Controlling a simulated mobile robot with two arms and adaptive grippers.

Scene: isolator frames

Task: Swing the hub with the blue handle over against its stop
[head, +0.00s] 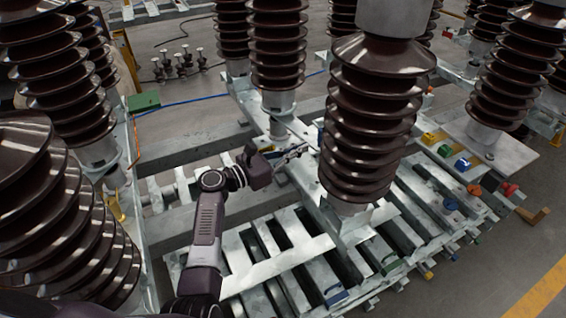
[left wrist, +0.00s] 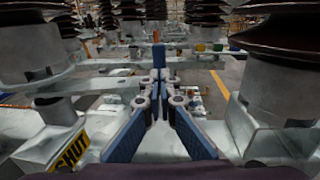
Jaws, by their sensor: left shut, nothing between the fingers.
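My left gripper (head: 298,152) reaches in from the left between the insulator columns, low over the pale metal frame. In the left wrist view its blue-padded fingers (left wrist: 159,78) come together at the tips, with nothing seen between them. A narrow blue upright piece (left wrist: 158,52), which looks like the blue handle, stands just beyond the fingertips in that view. A blue piece (head: 320,135) also shows beside the large insulator in the head view. I cannot tell whether the fingers touch it. The hub and its stop are not clearly made out. My right gripper is not in view.
A large brown ribbed insulator (head: 370,120) stands close right of the gripper, another (head: 278,45) behind it. A yellow SHUT label (left wrist: 70,152) is at lower left in the wrist view. Slatted metal beams (head: 290,262) lie below.

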